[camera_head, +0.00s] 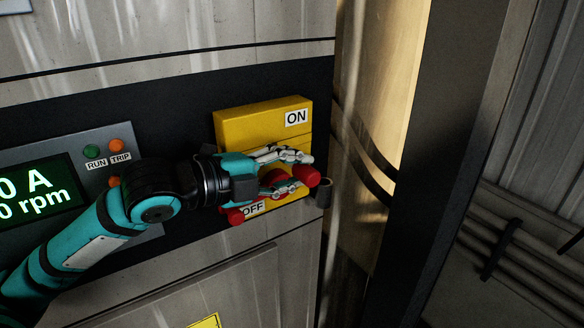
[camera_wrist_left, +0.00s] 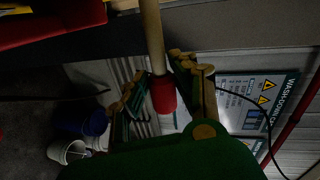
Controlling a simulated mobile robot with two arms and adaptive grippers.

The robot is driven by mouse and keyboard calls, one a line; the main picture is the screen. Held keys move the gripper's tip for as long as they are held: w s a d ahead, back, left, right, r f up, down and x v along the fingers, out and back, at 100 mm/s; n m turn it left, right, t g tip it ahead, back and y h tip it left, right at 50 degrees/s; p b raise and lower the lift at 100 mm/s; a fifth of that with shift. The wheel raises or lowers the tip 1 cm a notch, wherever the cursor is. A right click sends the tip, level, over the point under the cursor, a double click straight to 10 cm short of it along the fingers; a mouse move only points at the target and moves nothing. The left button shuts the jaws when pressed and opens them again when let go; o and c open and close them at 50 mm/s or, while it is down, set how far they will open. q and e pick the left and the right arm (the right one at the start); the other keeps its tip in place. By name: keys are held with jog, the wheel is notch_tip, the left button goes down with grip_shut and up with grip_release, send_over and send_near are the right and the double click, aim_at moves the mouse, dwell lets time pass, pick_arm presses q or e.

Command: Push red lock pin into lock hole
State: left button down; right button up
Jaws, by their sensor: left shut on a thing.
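The red lock pin (camera_head: 307,176) shows its red end at the fingertips of my left gripper (camera_head: 302,173) in the head view, at the right edge of the yellow switch box (camera_head: 240,127). In the left wrist view its red cap (camera_wrist_left: 164,95) and pale shaft lie between the two fingers (camera_wrist_left: 158,72), which are shut on it. A dark, short cylinder (camera_head: 325,193) sticks out just right of the pin. The lock hole cannot be made out. My right gripper is not in view.
The box carries an ON label (camera_head: 296,118) and a partly covered OFF label (camera_head: 252,209). A red knob (camera_head: 235,216) is at its lower left. A display panel (camera_head: 40,190) is left. A dark post (camera_head: 440,130) stands right.

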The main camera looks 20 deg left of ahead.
pick_arm(q)
jog(key=shift+w+a+p, duration=0.2)
jog(key=shift+w+a, duration=0.5)
jog(key=shift+a, duration=0.25)
jog(key=shift+w+a+p, duration=0.2)
jog(key=shift+w+a, duration=0.5)
jog(key=shift+a, duration=0.2)
jog(key=c, duration=1)
grip_release()
